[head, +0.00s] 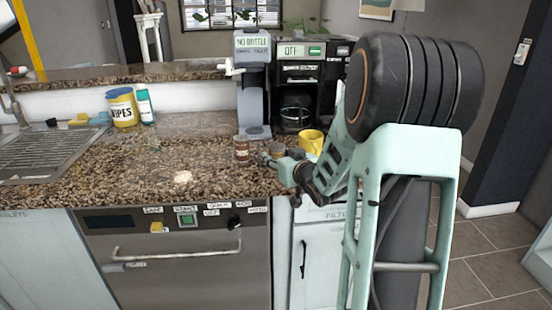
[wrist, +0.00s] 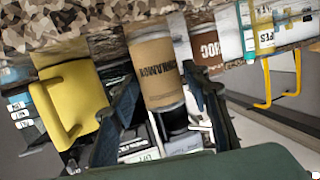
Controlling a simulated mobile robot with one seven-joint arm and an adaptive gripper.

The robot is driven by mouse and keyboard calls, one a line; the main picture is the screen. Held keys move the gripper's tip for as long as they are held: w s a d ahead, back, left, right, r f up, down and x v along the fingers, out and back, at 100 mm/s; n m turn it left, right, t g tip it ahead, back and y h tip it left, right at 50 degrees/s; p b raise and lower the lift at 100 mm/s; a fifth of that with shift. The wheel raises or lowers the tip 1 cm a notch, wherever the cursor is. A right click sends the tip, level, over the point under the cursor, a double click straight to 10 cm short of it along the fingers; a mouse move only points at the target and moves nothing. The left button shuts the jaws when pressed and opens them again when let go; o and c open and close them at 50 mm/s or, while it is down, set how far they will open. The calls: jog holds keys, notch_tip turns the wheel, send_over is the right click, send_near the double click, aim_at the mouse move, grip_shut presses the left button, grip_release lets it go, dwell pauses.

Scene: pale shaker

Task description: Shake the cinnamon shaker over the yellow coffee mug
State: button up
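In the head view the shaker (head: 276,149) is partly hidden behind my gripper (head: 278,162), which is low over the counter's front right. The yellow coffee mug (head: 311,142) stands just to the right of the shaker; it also shows at the left of the wrist view (wrist: 72,95). The mug's inside is not clearly visible.
A dark brown cocoa shaker (head: 242,150) stands left of the cinnamon shaker, close to one finger in the wrist view (wrist: 207,52). The coffee maker (head: 297,85) and grey dispenser (head: 253,85) are behind. A wipes tub (head: 122,108) stands far left. The counter's middle (head: 175,155) is mostly clear.

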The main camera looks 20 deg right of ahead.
grip_shut()
jog(key=shift+r+p, duration=2.3)
jog(key=shift+r, duration=0.8)
jog(key=shift+f, duration=0.1)
jog(key=s+a+f, duration=0.1)
jog(key=s+a, duration=0.1)
jog(key=a, duration=0.7)
jog(key=s+a+f, duration=0.1)
jog(key=a+f, duration=0.1)
jog(key=a, duration=0.6)
notch_tip(320, 180, up, 17)
jog(key=p, duration=1.6)
jog(key=shift+s+p, duration=0.3)
jog(key=shift+p, duration=0.1)
